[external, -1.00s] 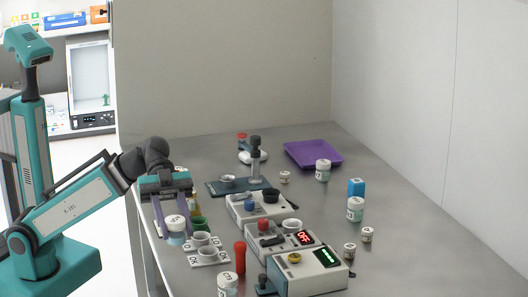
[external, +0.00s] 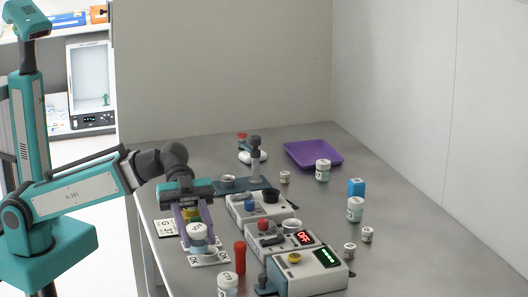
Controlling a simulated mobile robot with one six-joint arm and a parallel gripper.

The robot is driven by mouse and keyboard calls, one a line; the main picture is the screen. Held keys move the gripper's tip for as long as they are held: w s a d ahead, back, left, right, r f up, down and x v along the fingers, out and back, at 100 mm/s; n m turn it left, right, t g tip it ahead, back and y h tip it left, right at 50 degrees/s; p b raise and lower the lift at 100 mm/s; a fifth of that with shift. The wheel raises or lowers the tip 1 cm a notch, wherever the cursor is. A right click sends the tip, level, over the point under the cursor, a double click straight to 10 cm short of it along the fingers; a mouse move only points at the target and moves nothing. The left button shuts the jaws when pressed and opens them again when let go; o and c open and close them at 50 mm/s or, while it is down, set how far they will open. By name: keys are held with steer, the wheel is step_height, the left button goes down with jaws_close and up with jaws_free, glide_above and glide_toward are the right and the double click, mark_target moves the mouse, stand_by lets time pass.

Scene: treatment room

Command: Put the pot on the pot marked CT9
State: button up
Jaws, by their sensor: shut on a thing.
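My gripper (external: 196,226) is shut on a pot (external: 197,236) with a white lid and a light blue body. It holds the pot upright at the left side of the table, in front of or above a white card with small cups. The gap below the pot is hard to judge. Another white-lidded pot (external: 228,284) stands at the front edge of the picture, right of and nearer than the held pot. Its lid lettering looks like CT9, but it is small and the pot's lower part is cut off by the frame.
A red upright cylinder (external: 240,257) stands between my gripper and the grey devices (external: 307,272). White cards (external: 168,229) lie near the left edge.

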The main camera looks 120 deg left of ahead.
steer(key=shift+w+r+p, duration=0.2)
steer(key=shift+w+p, duration=0.05)
steer(key=shift+p, duration=0.45)
steer(key=shift+w+p, duration=0.3)
steer(key=shift+p, duration=0.75)
steer(key=w+p, duration=0.1)
steer(key=p, duration=0.3)
steer(key=shift+f, duration=0.1)
steer(key=shift+w+d+f+p, duration=0.1)
steer(key=shift+w+f+p, duration=0.15)
steer(key=shift+w+p, duration=1.4)
steer(key=shift+w+f+p, duration=0.2)
steer(key=shift+w+p, duration=0.9)
steer(key=shift+p, duration=1.05)
steer(key=shift+f, duration=0.1)
steer(key=shift+f+p, duration=0.55)
steer(key=shift+f, duration=1.1)
